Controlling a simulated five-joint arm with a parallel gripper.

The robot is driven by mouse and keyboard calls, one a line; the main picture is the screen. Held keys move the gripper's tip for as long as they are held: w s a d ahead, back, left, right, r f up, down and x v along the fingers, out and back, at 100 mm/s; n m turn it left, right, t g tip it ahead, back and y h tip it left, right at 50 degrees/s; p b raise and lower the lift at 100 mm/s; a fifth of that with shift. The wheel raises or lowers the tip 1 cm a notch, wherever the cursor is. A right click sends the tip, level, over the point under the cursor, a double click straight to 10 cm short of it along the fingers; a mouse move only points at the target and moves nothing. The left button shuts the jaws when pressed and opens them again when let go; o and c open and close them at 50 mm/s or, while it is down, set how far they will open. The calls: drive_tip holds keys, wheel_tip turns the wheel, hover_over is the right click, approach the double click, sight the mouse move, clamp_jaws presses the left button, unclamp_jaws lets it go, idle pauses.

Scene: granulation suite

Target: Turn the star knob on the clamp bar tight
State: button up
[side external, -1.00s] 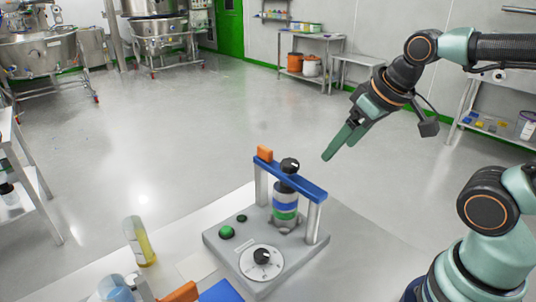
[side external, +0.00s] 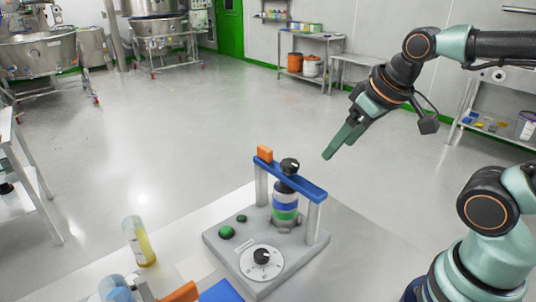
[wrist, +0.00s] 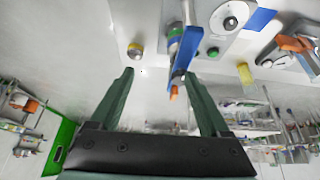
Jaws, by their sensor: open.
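The blue clamp bar (side external: 308,188) lies across two grey posts on the grey fixture base (side external: 225,246). The black star knob (side external: 290,166) stands on top of the bar. A banded cylinder (side external: 285,208) in blue, white and green stands under the bar. My gripper (side external: 327,156) is open and empty, in the air to the right of the knob and slightly higher in the picture, apart from it. In the wrist view my open gripper (wrist: 160,73) shows both green fingers, with the clamp bar (wrist: 187,48) near the right finger. The knob is hard to make out there.
An orange block (side external: 265,154) sits at the bar's far left end. The base carries a dial (side external: 250,269) and green buttons (side external: 226,232). A yellow vial (side external: 146,250) stands left of the fixture. The table right of the fixture is clear.

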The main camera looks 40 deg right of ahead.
drive_tip(key=w+a+r+n+g, duration=0.2)
drive_tip(key=w+r+n+g, duration=0.15)
drive_tip(key=n, duration=0.35)
drive_tip(key=n+g, duration=0.2)
drive_tip(key=n, duration=0.7)
approach(290, 162)
wheel_tip(290, 162, down, 9)
drive_tip(key=shift+r, duration=0.2)
clamp_jaws()
